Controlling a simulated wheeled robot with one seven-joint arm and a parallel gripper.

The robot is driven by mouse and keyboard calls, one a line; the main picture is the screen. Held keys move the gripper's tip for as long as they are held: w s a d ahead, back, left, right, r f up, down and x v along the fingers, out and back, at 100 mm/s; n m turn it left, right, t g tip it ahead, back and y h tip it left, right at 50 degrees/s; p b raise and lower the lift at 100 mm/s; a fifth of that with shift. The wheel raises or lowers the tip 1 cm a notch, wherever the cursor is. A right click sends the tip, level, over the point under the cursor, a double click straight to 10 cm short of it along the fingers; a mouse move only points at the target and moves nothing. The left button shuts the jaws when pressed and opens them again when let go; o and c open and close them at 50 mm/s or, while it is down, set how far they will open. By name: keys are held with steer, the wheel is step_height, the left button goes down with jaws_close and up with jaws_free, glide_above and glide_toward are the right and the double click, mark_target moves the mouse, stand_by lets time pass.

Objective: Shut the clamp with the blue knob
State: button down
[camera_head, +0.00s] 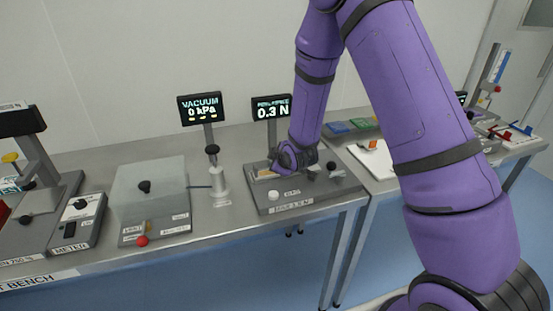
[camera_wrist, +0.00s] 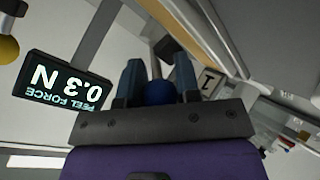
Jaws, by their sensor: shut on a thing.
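The blue knob (camera_wrist: 158,92) shows in the wrist view as a round ball on a grey stem, between the two fingers of my gripper (camera_wrist: 158,78). The fingers are shut on it. In the head view my gripper (camera_head: 287,163) is over the left back part of the peel-force tester's grey base (camera_head: 320,199), and it hides the knob and most of the clamp there. I cannot tell how far the clamp is shut. The peel-force display (camera_head: 271,107) reads 0.3 N; it also shows upside down in the wrist view (camera_wrist: 62,88).
A white knob (camera_head: 273,196) and dark knobs (camera_head: 332,166) are on the same base. To the left stand the vacuum display (camera_head: 201,108), a post (camera_head: 218,183) and a clear-lidded box (camera_head: 150,190) with a red knob (camera_head: 142,241). My arm covers much of the right side.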

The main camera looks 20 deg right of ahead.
steer(key=shift+s+f, duration=0.15)
steer(key=shift+f, duration=0.05)
stand_by(0.4)
steer(key=c, duration=0.8)
jaws_free()
